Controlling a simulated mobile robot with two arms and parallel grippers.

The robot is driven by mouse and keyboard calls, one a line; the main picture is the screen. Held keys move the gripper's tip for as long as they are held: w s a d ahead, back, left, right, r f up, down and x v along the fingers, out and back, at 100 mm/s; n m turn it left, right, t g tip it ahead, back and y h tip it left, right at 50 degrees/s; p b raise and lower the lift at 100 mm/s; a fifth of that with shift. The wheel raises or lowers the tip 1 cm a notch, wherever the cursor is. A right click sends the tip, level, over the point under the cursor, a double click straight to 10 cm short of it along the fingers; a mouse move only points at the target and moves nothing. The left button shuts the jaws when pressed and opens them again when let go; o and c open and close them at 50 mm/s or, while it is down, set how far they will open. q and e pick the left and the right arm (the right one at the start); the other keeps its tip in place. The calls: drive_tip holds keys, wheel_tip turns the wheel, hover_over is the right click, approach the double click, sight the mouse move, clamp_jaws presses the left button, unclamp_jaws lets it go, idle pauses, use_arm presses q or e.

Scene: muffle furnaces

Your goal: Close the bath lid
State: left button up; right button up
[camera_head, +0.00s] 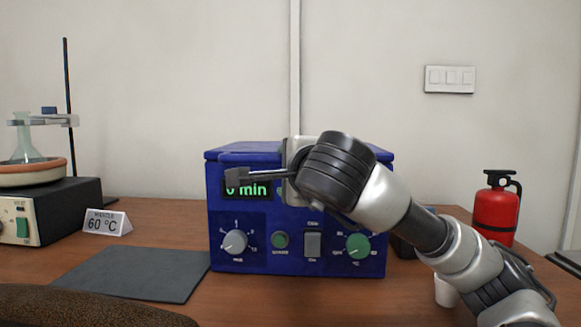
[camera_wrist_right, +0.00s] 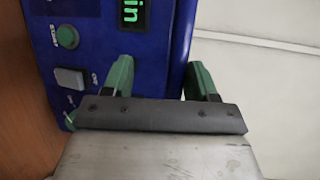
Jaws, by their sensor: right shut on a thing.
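The blue bath (camera_head: 300,228) stands on the table, with a green "0 min" display, knobs and a switch on its front. Its blue lid (camera_head: 250,150) looks level on top, with a thin rim line below it. My right arm crosses in front of the bath, hiding its upper right part. In the right wrist view, my right gripper (camera_wrist_right: 159,64) has its green fingers apart beside the blue bath (camera_wrist_right: 95,45). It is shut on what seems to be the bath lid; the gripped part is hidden. My left gripper is not in view.
A dark mat (camera_head: 135,272) and a "60 °C" sign (camera_head: 107,222) lie left of the bath. A flask (camera_head: 25,140) stands over a device at far left. A red extinguisher (camera_head: 495,210) and a small white cup (camera_head: 446,292) are at right.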

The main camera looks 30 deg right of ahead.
drive_tip(key=shift+w+f, duration=0.1)
drive_tip(key=shift+f, duration=0.2)
drive_tip(key=p+v, duration=0.2)
drive_tip(key=v, duration=0.9)
drive_tip(key=shift+r, duration=0.35)
